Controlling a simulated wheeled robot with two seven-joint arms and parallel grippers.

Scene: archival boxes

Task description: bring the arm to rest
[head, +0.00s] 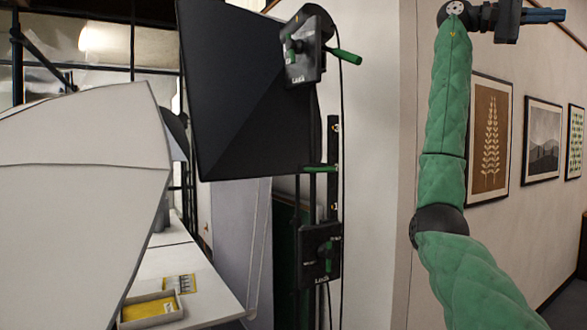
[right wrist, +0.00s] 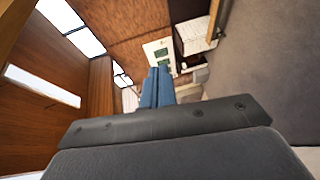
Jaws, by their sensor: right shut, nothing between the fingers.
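My right arm, in a green sleeve, rises along the right side of the head view. At its top my right gripper (head: 545,15) points to the right, with its blue fingers together and nothing between them. In the right wrist view the blue fingers (right wrist: 157,87) of that gripper are also together and empty. The gripper is raised in the air and touches nothing that I can see. My left gripper does not show in the head view.
A black softbox (head: 245,110) and a pale umbrella (head: 80,190) stand at the left. A table (head: 205,285) below holds a tray (head: 150,312) with yellow contents. Framed pictures (head: 491,135) hang on the wall behind my right arm.

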